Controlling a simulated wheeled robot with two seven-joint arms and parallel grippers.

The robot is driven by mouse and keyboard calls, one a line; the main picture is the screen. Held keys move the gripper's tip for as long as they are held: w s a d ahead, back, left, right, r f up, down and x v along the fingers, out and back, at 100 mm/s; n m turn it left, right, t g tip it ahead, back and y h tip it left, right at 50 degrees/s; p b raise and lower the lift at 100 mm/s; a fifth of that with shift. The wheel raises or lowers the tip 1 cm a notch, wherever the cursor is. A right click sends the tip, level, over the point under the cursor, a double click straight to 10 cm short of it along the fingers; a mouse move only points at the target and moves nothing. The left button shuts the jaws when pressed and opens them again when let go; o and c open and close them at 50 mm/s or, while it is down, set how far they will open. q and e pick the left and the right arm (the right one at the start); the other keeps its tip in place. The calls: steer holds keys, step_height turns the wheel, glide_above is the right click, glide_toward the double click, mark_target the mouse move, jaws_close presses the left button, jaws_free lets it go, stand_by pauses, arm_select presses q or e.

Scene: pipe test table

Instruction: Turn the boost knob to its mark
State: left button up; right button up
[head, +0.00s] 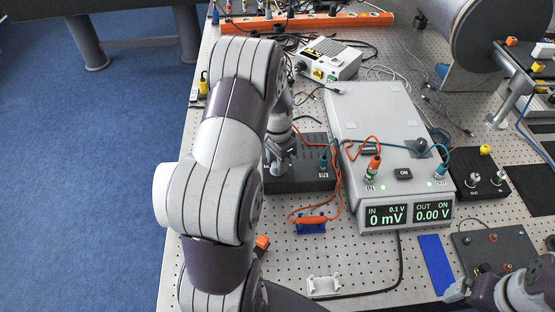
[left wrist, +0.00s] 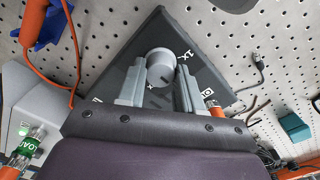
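The boost knob is likely the round grey knob (left wrist: 160,67) on a dark box (left wrist: 190,38) in the left wrist view. White marks are printed around it, some hidden by my fingers. My left gripper (left wrist: 160,85) has one finger on each side of the knob; I cannot tell whether both fingers touch it. In the head view my left gripper (head: 280,160) is over the dark box (head: 312,180), left of the grey meter unit (head: 380,115), and my arm hides the knob. My right gripper (head: 456,290) is partly seen at the lower right, its fingers unclear.
Orange and teal cables run between the dark box and the meter unit, whose displays (head: 410,214) read 0 mV and 0.00 V. A blue holder (head: 311,226) with an orange part stands in front.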

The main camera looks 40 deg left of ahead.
arm_select(q)
steer(key=shift+n, duration=0.3)
steer(key=n+p, duration=0.1)
steer(key=n, duration=0.4)
steer(key=shift+a+r, duration=0.1)
steer(key=n, duration=0.6)
steer(key=shift+w, duration=0.1)
steer(key=shift+n, duration=0.3)
steer(key=o, duration=1)
steer(key=shift+o, duration=0.2)
steer(key=shift+r, duration=0.3)
step_height(320, 180, up, 12)
steer(key=b, duration=0.1)
